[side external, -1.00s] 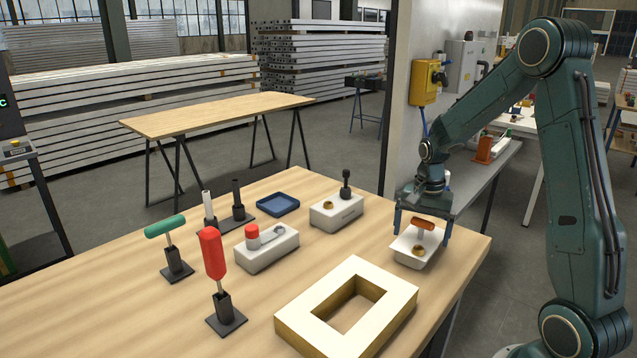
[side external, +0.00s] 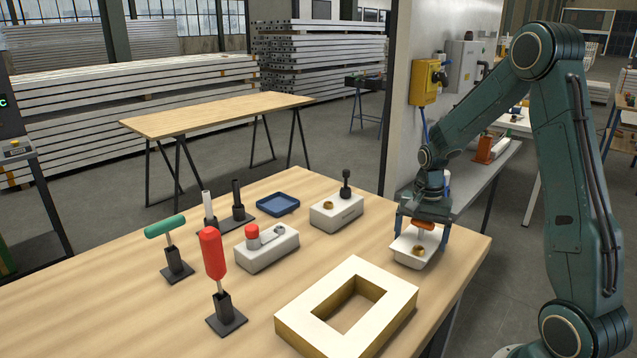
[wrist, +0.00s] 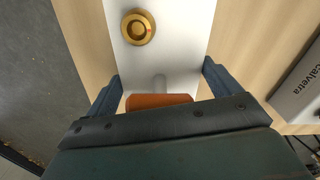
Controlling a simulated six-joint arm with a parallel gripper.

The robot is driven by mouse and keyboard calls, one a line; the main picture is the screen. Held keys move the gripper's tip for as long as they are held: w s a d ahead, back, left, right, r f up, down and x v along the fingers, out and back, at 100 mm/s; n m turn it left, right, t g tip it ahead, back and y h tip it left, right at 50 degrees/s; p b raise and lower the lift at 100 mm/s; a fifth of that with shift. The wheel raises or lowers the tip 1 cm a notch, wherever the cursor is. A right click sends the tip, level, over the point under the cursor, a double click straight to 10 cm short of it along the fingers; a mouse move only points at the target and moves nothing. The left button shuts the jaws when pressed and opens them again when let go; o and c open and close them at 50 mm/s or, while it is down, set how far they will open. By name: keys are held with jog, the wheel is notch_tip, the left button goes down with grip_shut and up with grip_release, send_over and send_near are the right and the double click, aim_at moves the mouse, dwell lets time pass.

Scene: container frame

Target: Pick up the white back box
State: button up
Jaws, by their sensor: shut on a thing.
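The white back box (side external: 404,253) sits near the right corner of the wooden table. It carries an orange handle (side external: 423,224) and a brass round fitting (side external: 418,251). My gripper (side external: 422,236) reaches down over it from above, with one finger on each side, shut on the box. In the wrist view the white box (wrist: 180,50) lies between the two dark blue fingers, with the brass fitting (wrist: 138,27) ahead and the orange handle (wrist: 158,101) close under the gripper body. The box appears to rest on the table.
A cream rectangular frame (side external: 297,318) lies front left of the box. Two white blocks (side external: 336,214) (side external: 267,251), a blue tray (side external: 278,205), and red-handled (side external: 211,252) and green-handled (side external: 165,226) tools on dark stands are farther left. The table's right edge is close.

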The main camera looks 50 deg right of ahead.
jog(key=shift+r, duration=0.1)
notch_tip(320, 180, up, 20)
dwell(0.9)
dwell(0.6)
jog(key=shift+r, duration=2.2)
